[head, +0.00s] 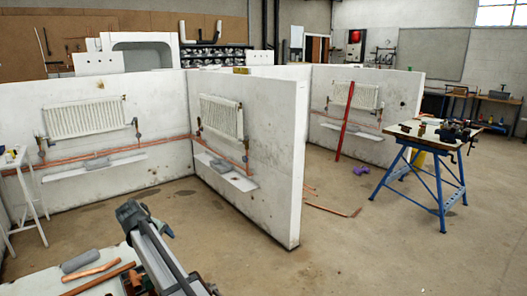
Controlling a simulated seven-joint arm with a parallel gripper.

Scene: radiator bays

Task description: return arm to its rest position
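My arm (163,258) reaches up and left from the bottom edge in the head view, over the near bench. Its dark grey upper end (131,213) looks like a joint. I make out no gripper fingers, so whether they are open or shut does not show. Nothing held by the arm can be seen.
The near bench (28,289) carries a grey cylinder (80,261) and copper pipes (98,279). White bay walls with radiators (84,118) stand beyond. A blue-legged workbench (431,183) stands right. Copper pipe pieces (333,210) lie on the floor; the right foreground floor is clear.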

